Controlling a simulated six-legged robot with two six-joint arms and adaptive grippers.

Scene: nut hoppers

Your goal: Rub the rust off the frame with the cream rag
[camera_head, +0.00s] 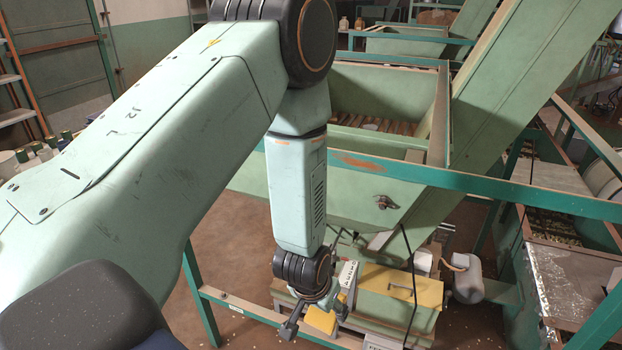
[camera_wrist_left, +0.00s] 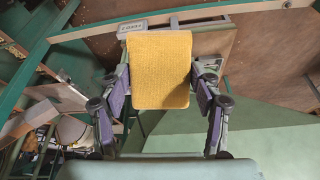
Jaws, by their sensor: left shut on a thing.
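A green frame rail (camera_head: 480,183) runs across the head view in front of the hoppers. An orange-brown rust patch (camera_head: 368,162) shows on its upper left part. My left gripper (camera_head: 322,308) hangs low, below and left of that patch and apart from the rail. It is shut on a yellow, flat, cloth-like piece (camera_wrist_left: 160,70), which fills the space between the two fingers in the wrist view. Its yellow edge also shows below the gripper in the head view (camera_head: 320,320). No cream-coloured rag is clear in either view. My right gripper is not in view.
A green hopper (camera_head: 375,95) stands behind the rail, with a sloping green chute (camera_head: 510,80) to its right. A yellow panel with a handle (camera_head: 420,290) and a grey motor (camera_head: 466,280) lie right of my left gripper. Bottles (camera_head: 40,150) stand at far left.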

